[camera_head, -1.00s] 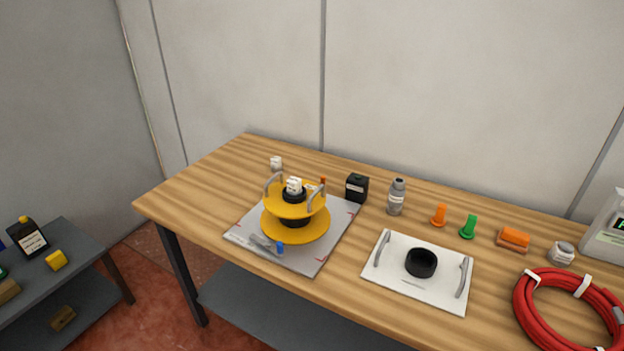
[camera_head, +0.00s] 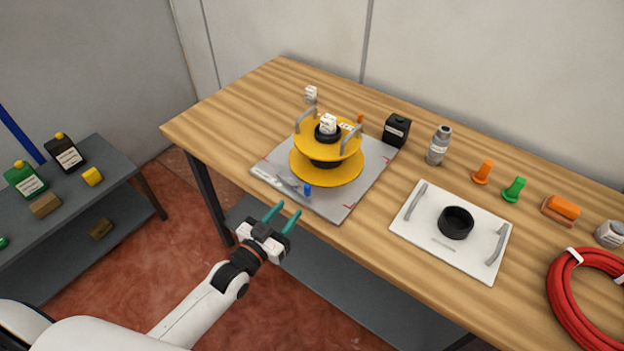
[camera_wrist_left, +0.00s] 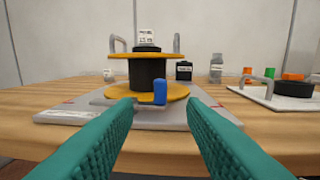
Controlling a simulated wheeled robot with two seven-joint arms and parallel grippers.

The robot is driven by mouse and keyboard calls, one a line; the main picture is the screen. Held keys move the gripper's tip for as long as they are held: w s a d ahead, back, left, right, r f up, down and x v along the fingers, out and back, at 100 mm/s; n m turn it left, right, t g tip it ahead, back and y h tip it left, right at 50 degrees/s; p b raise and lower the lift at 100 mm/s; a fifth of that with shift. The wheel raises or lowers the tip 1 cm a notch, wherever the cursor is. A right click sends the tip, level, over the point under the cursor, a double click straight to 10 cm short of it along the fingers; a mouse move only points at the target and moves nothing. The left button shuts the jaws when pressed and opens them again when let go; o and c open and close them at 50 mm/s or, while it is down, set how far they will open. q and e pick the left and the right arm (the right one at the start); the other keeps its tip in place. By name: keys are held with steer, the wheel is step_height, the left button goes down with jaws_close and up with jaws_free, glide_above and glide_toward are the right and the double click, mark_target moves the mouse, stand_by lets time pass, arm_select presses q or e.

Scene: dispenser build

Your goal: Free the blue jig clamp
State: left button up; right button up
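The blue jig clamp (camera_head: 307,190) sits at the front edge of the grey jig plate (camera_head: 335,208), beside the yellow spool-shaped part (camera_head: 327,167). Its blue tip stands upright and a grey lever (camera_head: 288,185) lies to its left. The clamp also shows in the left wrist view (camera_wrist_left: 160,91), between and beyond my teal fingertips. My left gripper (camera_head: 283,217) is open and empty, in front of the table edge and short of the clamp. Whether the clamp touches the yellow flange is unclear. My right gripper is not in view.
A white plate with handles (camera_head: 418,238) and a black ring (camera_head: 456,222) lies to the right. A black box (camera_head: 397,131), a grey bottle (camera_head: 439,146) and a red hose coil (camera_head: 590,300) also stand on the table. The space before the clamp is clear.

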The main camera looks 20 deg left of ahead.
mark_target(305, 191)
arm_select(q)
steer(key=x, duration=1.1)
steer(key=shift+w+d+f, duration=0.1)
steer(key=shift+p, duration=0.3)
jaws_close()
